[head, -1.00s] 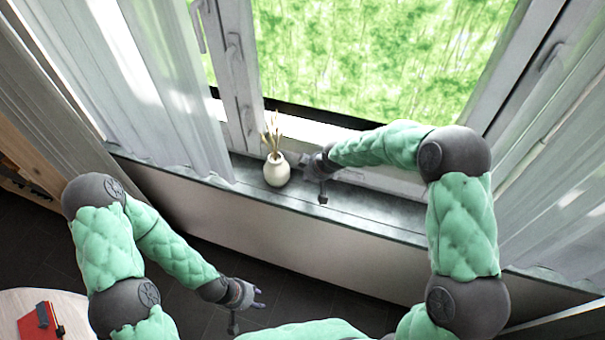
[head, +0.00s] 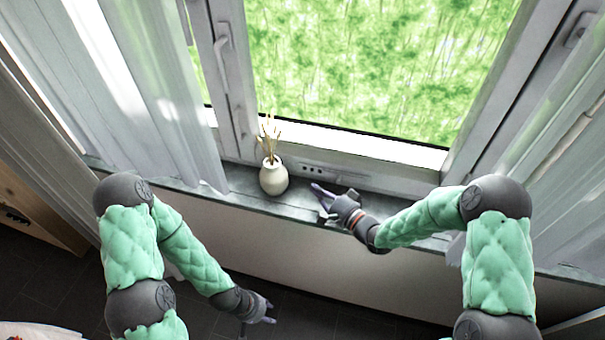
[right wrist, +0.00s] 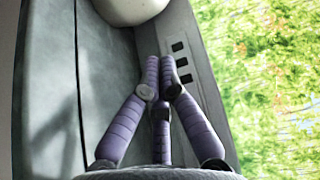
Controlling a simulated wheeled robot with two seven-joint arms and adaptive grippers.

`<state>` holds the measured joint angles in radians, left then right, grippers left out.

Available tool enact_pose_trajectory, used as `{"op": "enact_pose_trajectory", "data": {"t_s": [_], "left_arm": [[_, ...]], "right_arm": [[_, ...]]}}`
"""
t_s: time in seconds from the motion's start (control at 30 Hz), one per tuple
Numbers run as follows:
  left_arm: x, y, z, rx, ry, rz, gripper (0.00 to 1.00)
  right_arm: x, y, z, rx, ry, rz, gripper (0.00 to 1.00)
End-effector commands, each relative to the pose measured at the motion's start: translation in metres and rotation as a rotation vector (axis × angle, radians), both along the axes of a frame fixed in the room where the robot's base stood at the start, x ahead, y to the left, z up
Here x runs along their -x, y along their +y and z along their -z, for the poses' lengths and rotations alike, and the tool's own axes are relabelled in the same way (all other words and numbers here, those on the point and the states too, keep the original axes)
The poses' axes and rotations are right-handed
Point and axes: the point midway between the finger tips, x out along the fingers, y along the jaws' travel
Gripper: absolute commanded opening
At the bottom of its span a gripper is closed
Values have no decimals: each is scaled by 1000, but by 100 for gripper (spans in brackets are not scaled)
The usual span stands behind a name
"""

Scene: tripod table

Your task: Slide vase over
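A cream, rounded vase (head: 273,179) with dry pale stems stands upright on the grey window sill (head: 235,180), close to the window frame. Its lower part also shows at the top of the right wrist view (right wrist: 128,8). My right gripper (head: 317,201) is just right of the vase, low over the sill, empty and apart from it.
The window frame (head: 400,182) bounds the sill at the back. A sheer curtain (head: 165,90) hangs left of the vase, reaching down to the sill. Another curtain (head: 570,170) hangs at the right. The sill's front edge drops to the dark floor.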

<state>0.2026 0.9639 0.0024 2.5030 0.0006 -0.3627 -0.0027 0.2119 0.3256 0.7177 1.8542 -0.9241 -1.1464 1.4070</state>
Motion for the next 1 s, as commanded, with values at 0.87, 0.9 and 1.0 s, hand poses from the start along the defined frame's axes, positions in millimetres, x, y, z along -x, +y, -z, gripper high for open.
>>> {"op": "enact_pose_trajectory", "data": {"t_s": [0.87, 0.9, 1.0], "left_arm": [[0, 0, 30, 0, 0, 0, 40], [0, 0, 31, 0, 0, 0, 40], [0, 0, 31, 0, 0, 0, 40]], "right_arm": [[-64, 63, -4, -101, 14, -13, 0], [-66, 64, -4, -101, 14, -13, 0], [-68, 66, -5, -101, 14, -13, 0]]}}
